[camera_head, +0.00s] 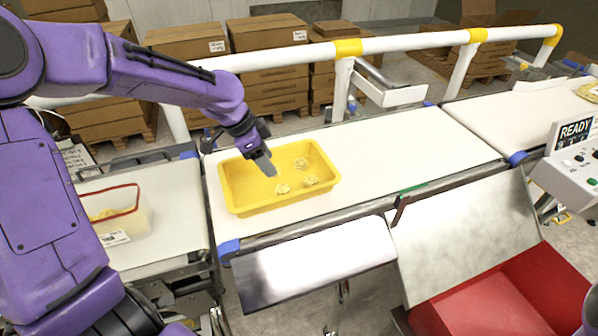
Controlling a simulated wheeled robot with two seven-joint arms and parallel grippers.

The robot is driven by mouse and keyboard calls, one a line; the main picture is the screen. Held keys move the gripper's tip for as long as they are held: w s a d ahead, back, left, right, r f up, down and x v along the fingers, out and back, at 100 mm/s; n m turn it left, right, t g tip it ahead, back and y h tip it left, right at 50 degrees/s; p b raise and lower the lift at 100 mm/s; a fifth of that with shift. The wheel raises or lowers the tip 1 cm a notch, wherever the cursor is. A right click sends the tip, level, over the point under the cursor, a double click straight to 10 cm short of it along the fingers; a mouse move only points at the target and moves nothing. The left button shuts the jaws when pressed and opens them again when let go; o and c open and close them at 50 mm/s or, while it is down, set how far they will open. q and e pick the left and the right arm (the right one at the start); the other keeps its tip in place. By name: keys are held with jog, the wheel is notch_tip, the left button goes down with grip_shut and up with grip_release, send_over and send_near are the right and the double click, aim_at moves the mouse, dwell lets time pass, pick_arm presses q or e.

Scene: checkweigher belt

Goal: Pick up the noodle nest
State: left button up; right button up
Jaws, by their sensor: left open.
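Several pale yellow noodle nests lie in a yellow tray (232,192) on the white belt. One nest (301,163) is toward the back right of the tray, one nest (311,180) is near the right front, and another nest (282,188) is near the front middle. My left gripper (268,170) is over the tray, pointing down, open and apparently empty. It is just behind and left of the front-middle nest; I cannot tell its exact height. The gripper hides part of the tray's floor. My right gripper is not in view.
A clear bin with a red rim (135,205) stands on the left belt (170,235). A white rail with yellow joints (400,43) runs behind the belt. A READY display (575,131) and a red bin (500,300) are at the right. The belt (400,150) right of the tray is clear.

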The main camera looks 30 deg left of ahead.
aim_at(281, 187)
pick_arm(q)
jog(key=f, duration=0.2)
jog(key=d+f, duration=0.1)
jog(key=shift+s+d+f, duration=0.1)
jog(key=shift+s+f, duration=0.1)
jog(key=shift+f, duration=0.15)
jog(key=shift+s+d+f, duration=0.1)
jog(key=shift+s+f, duration=0.05)
jog(key=shift+f, duration=0.2)
jog(key=x, duration=0.2)
jog(key=w+p+x, duration=0.1)
jog(key=x, duration=0.2)
jog(key=shift+w+f, duration=0.1)
jog(key=shift+f, duration=0.15)
jog(key=shift+s+r, duration=0.2)
jog(key=shift+s, duration=0.15)
jog(key=shift+w+f, duration=0.1)
jog(key=c, duration=0.7)
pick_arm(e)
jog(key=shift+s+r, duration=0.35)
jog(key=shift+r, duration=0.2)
